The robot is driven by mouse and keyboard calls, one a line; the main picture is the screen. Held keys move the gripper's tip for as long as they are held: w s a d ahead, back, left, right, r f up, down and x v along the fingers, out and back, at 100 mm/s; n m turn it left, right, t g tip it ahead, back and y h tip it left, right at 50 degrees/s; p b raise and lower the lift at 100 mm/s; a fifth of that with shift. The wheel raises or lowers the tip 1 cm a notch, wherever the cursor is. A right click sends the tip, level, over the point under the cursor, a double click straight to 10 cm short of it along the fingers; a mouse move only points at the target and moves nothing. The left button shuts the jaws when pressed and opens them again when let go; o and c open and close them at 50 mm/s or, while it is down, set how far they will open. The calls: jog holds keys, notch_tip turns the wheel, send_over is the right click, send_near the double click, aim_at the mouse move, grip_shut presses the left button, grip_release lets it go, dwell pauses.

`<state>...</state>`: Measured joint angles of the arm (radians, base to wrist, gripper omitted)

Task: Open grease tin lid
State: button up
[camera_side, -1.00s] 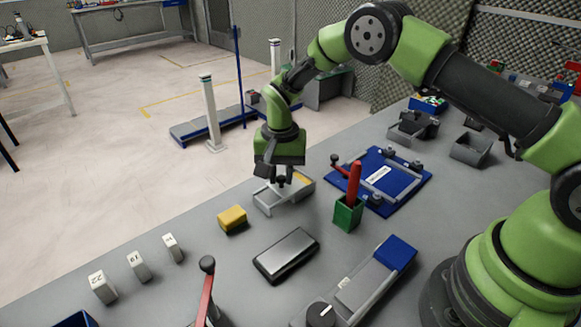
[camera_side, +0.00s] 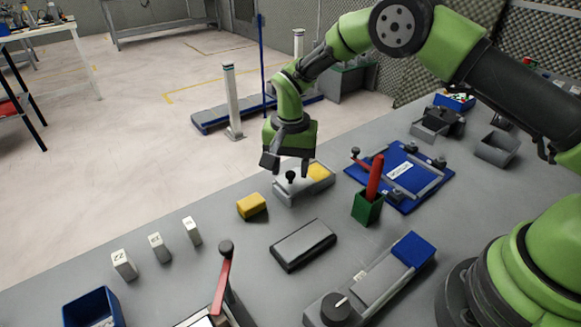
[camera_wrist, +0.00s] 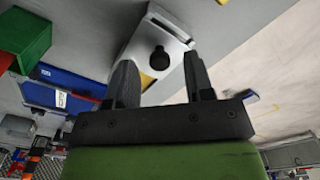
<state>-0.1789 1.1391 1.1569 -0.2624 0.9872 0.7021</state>
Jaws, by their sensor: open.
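The grease tin (camera_side: 303,188) is a low grey rectangular box on the bench in the side view. A black round knob (camera_side: 290,176) stands on its left part, and a yellow patch (camera_side: 319,172) shows at its right end. I cannot tell whether the yellow is grease or a label, or exactly how the lid sits. My gripper (camera_side: 287,166) is open over the tin, fingers on either side of the knob and apparently above it. In the wrist view the knob (camera_wrist: 160,57) shows between my open fingers (camera_wrist: 159,63), clear of both.
A yellow block (camera_side: 252,206) lies left of the tin. A dark flat case (camera_side: 303,245) lies in front. A green holder (camera_side: 367,208) with a red stick and a blue board (camera_side: 410,178) stand right. Numbered blocks (camera_side: 124,265) line the bench's left edge. Bare bench surrounds the tin.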

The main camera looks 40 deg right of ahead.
notch_tip(320, 180, up, 9)
dwell(0.3)
jog(key=shift+r, duration=0.1)
notch_tip(320, 180, up, 9)
jog(key=n+t, duration=0.1)
jog(key=t, duration=0.1)
send_over(291, 173)
jog(key=s+d, duration=0.2)
jog(key=s, duration=0.2)
jog(key=s+d+r+n+t+y, duration=0.1)
jog(key=s+r+n+t, duration=0.1)
jog(key=s+r, duration=0.5)
jog(key=s+d+n+t+y, duration=0.1)
jog(key=s+n+t, duration=0.1)
jog(key=s, duration=1.3)
jog(key=shift+d+r+t, duration=0.25)
jog(key=shift+d+t, duration=0.05)
jog(key=shift+t, duration=0.3)
